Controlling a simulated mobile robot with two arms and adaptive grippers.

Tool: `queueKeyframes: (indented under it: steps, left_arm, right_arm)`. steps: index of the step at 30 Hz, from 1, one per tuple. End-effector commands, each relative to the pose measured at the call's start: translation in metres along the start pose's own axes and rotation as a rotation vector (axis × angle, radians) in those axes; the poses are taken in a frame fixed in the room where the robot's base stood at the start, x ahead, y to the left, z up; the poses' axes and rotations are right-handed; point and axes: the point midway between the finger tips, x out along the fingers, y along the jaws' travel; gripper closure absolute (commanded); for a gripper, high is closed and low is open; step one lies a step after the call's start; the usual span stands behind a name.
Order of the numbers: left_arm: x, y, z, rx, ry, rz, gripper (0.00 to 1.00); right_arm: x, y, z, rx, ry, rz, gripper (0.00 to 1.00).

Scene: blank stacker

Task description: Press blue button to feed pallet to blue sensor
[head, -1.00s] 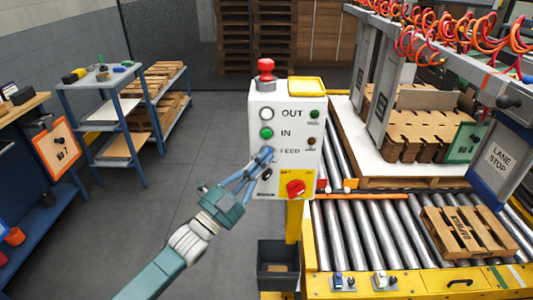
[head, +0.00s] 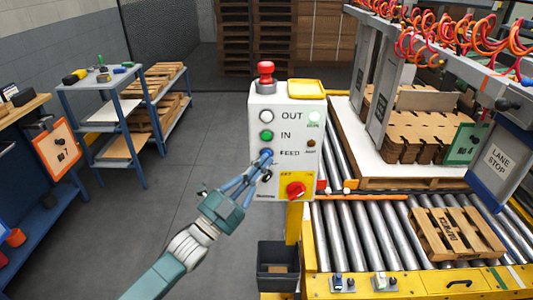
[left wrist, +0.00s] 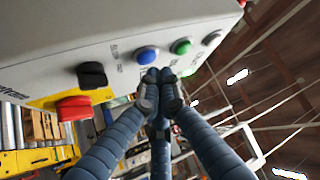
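The blue button (head: 268,153) is beside the FEED label on the white control box (head: 262,104). It also shows in the left wrist view (left wrist: 147,54). My left gripper (head: 264,159) is shut and empty, its fingertips at the blue button's lower edge; I cannot tell whether they touch it. In the left wrist view its fingertips (left wrist: 158,75) are together just below the button. A wooden pallet (head: 457,233) lies on the roller conveyor (head: 372,232). A small sensor with blue on it (head: 338,282) sits on the conveyor's yellow front rail. My right gripper is not in view.
The box also has a green button (head: 267,134), a white button (head: 266,116), a red knob (head: 296,189) and a red mushroom button (head: 266,71). A grey bin (head: 278,265) hangs below. Cardboard stacks (head: 420,135) stand behind.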

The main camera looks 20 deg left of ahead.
Motion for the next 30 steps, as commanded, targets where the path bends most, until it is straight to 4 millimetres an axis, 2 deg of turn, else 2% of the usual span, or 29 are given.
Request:
queueKeyframes:
  steps: [11,24,30]
  left_arm:
    - [-0.002,0.000,-0.003,-0.001,0.000,0.000,1.00]
    - [-0.030,-0.001,-0.033,-0.003,-0.001,0.000,1.00]
    - [-0.036,0.000,-0.038,0.000,0.000,0.000,1.00]
  right_arm:
    - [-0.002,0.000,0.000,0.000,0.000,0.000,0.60]
    - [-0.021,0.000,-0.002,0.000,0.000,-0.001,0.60]
    - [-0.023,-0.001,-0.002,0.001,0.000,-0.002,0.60]
